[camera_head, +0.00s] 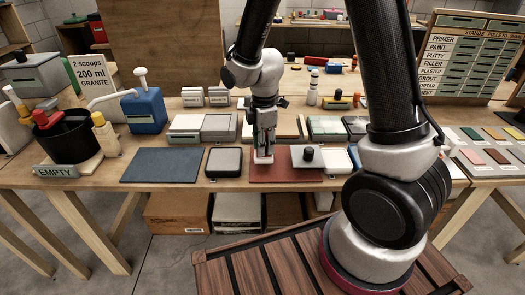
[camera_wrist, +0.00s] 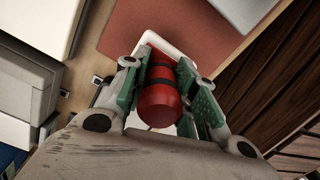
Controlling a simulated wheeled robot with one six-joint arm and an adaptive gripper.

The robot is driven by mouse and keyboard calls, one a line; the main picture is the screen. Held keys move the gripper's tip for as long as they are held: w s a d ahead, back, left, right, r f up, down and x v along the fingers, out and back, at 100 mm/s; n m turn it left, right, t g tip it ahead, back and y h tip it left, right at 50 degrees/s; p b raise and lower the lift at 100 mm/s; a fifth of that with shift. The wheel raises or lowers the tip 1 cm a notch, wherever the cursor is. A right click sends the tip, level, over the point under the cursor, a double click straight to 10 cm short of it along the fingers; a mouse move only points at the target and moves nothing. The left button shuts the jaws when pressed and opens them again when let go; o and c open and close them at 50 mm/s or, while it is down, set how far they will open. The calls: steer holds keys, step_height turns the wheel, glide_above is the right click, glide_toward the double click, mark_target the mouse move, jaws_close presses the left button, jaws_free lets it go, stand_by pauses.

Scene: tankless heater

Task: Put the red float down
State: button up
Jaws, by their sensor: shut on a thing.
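My gripper (camera_head: 264,150) points down over the left part of the dark red mat (camera_head: 285,174). In the wrist view my gripper (camera_wrist: 160,85) has its green-padded fingers closed around the red float (camera_wrist: 158,100). The float has a round red handle with dark bands and a pale base, whose edge shows beyond the handle. In the head view the pale base of the red float (camera_head: 263,159) shows just below the fingertips, while its handle is mostly hidden. The mat also shows in the wrist view (camera_wrist: 125,22). I cannot tell whether the base touches the mat.
A black-rimmed pale tray (camera_head: 223,162) stands left of the mat, with a blue-grey mat (camera_head: 160,166) farther left. A grey plate with a black knob (camera_head: 308,155) sits at the red mat's right side. Several boxes and tools stand behind. The mat's front is clear.

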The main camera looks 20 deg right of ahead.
steer(key=shift+f, duration=1.15)
steer(key=shift+f, duration=0.1)
steer(key=o, duration=1.1)
